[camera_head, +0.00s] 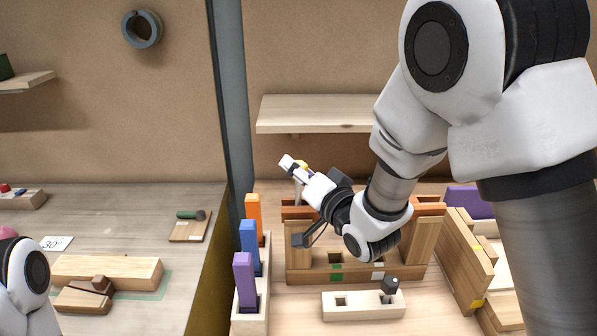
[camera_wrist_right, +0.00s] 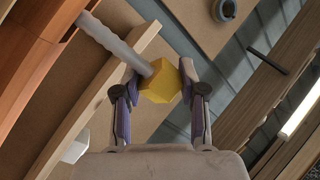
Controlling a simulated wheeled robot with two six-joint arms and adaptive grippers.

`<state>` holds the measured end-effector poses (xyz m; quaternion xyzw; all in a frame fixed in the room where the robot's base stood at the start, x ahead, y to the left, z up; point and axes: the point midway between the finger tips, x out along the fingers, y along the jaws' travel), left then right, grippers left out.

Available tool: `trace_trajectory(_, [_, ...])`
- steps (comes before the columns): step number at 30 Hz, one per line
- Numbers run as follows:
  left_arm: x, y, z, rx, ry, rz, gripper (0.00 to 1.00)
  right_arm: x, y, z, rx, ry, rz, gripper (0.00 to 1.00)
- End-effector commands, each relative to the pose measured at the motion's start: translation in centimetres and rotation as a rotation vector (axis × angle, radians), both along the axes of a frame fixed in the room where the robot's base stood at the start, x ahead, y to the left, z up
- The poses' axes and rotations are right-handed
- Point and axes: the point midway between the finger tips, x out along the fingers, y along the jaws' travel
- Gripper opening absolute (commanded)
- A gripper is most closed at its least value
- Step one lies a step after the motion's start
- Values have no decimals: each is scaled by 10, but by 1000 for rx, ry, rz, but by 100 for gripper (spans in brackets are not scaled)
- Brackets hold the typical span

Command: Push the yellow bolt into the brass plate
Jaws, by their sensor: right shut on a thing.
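The yellow bolt (camera_wrist_right: 160,85) has a yellow block-like head and a long grey shaft that points up and left in the right wrist view. My right gripper (camera_wrist_right: 158,80) is shut on the head, with one finger on each side. In the head view my right gripper (camera_head: 298,169) is above the back left of the wooden frame, and only a little yellow shows between its fingers. I cannot make out a brass plate in either view. My left arm shows at the lower left of the head view, but its gripper is out of view.
A pale block (camera_head: 364,304) with a square hole and a dark peg lies in front. A shelf (camera_head: 320,113) is behind.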

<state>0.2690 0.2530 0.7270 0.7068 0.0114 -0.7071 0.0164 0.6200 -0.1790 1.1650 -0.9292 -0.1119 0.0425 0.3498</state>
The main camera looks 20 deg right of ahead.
Motion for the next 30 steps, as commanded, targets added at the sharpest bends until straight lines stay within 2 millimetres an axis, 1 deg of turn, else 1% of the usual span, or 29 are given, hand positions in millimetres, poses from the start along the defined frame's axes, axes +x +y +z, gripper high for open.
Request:
trace_trajectory(1, [0,0,4,0,0,0,40,0,0,5,0,-1,0,0])
trace_trajectory(8, [0,0,11,0,0,0,40,0,0,15,0,-1,0,0])
trace_trajectory(30, [0,0,10,0,0,0,40,-1,0,14,0,0,0,0])
